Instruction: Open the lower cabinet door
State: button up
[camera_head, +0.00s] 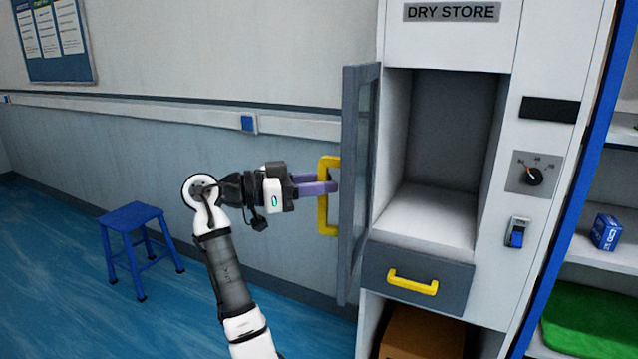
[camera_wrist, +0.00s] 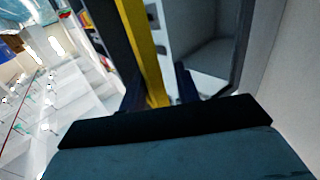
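The grey-framed cabinet door (camera_head: 358,190) with a glass pane stands swung well open at the left side of the white DRY STORE cabinet (camera_head: 447,38). The compartment behind it (camera_head: 440,130) is exposed and looks empty. A yellow bar handle (camera_head: 323,205) is on the door's left-facing side. My gripper (camera_head: 325,184) is at this handle, with its purple fingers reaching past the bar. In the wrist view, the yellow handle (camera_wrist: 143,50) passes between the two dark fingers (camera_wrist: 158,88). Whether the fingers press on it is unclear.
Below the compartment is a closed grey drawer (camera_head: 450,289) with a yellow handle. A cardboard box (camera_head: 420,335) sits in the space underneath. A blue stool (camera_head: 136,218) stands at left on clear floor. Blue-framed shelves (camera_head: 600,250) stand right of the cabinet.

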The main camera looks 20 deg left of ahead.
jog(key=b+v, duration=0.2)
jog(key=v, duration=1.1)
jog(key=shift+s+a, duration=0.25)
jog(key=shift+a, duration=0.05)
